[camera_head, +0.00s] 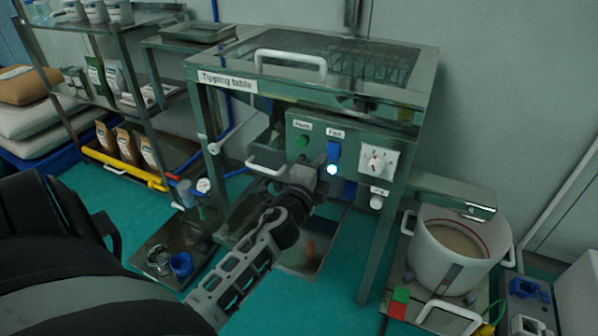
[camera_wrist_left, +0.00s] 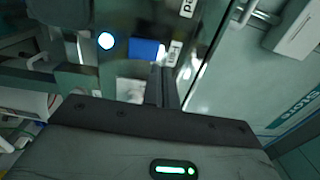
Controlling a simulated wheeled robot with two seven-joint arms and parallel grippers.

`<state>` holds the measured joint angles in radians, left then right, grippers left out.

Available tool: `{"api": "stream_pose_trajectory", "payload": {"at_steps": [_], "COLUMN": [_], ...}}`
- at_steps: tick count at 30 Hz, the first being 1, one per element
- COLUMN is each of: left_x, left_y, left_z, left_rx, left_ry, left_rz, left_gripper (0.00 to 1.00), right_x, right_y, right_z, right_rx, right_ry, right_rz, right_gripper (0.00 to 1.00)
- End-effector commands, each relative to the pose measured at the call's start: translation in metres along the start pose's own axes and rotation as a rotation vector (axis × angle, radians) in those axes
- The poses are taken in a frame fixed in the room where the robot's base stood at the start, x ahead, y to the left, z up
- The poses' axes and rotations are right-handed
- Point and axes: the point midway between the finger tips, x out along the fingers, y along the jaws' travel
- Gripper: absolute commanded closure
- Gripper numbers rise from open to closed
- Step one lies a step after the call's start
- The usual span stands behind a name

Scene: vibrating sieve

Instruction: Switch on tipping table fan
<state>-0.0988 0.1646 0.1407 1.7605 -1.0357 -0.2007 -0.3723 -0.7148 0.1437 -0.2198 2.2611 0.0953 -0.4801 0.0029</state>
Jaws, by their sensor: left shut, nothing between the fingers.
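The tipping table (camera_head: 257,86) is a steel bench with a name label at its front left. Its front panel has a blue rocker (camera_head: 334,151) under a "Fan" label, with a glowing pale-blue lamp (camera_head: 332,169) just below it. A green button (camera_head: 302,141) is to the left and a dial (camera_head: 378,160) to the right. My left gripper (camera_head: 315,175) is shut and empty, in front of the panel just below and left of the lamp. The left wrist view shows its fingers (camera_wrist_left: 163,88) together near the blue part (camera_wrist_left: 145,49) and lamp (camera_wrist_left: 107,40); contact cannot be told. My right gripper is not in view.
A white handle (camera_head: 290,62) stands out at the table's top front. A steel tray (camera_head: 310,255) lies below the panel. A white bucket (camera_head: 455,255) stands at the right. Shelves (camera_head: 135,95) with bags are at the left.

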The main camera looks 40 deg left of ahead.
Motion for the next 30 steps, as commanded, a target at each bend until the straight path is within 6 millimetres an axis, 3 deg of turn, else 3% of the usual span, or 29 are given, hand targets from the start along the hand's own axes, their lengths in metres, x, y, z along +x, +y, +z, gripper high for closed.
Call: {"api": "stream_pose_trajectory", "payload": {"at_steps": [1,6,12,30], "left_x": [-0.015,-0.052,-0.079,-0.086], "left_y": [-0.003,-0.010,-0.017,-0.020], "left_z": [0.000,0.000,0.000,0.000], "left_rx": [0.001,-0.001,0.000,0.000], "left_ry": [0.001,0.000,0.000,0.000], "left_rz": [0.003,0.005,0.005,0.004], "left_gripper": [1.00,1.00,1.00,1.00], "right_x": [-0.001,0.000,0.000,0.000], "right_y": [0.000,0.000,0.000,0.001], "right_z": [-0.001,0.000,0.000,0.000], "right_rx": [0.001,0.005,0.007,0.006], "right_ry": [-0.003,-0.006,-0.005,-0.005], "right_rz": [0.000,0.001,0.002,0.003], "right_gripper": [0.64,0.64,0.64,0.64]}}
